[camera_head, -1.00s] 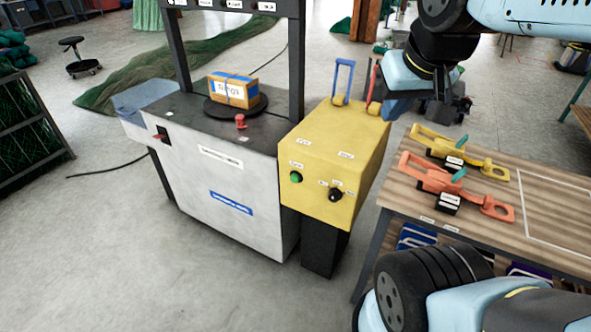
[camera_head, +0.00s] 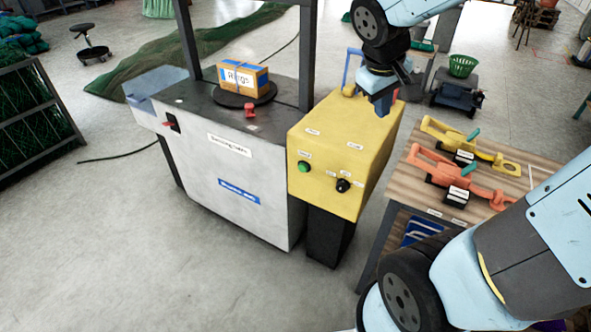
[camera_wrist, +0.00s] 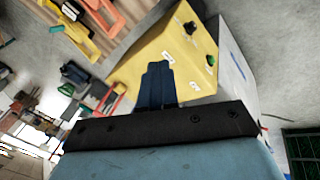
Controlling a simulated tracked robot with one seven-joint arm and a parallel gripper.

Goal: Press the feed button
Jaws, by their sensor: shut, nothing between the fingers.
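A yellow control box (camera_head: 330,180) stands at the right end of a grey machine. Its front face has a green button (camera_head: 304,167) at the left and a black knob (camera_head: 343,186) at the right, with small labels too small to read surely. The green button (camera_wrist: 211,60) and black knob (camera_wrist: 190,28) also show in the wrist view. My gripper (camera_head: 382,108) is above the right part of the yellow box, pointing down, apart from the button. In the wrist view its fingers (camera_wrist: 157,72) are shut and empty over the yellow top.
The grey machine (camera_head: 207,170) carries a cardboard box (camera_head: 243,79) on a dark round plate, a red knob (camera_head: 250,111) and a red switch (camera_head: 168,125). A wooden table (camera_head: 411,182) with yellow and orange tools stands right. The floor in front is open.

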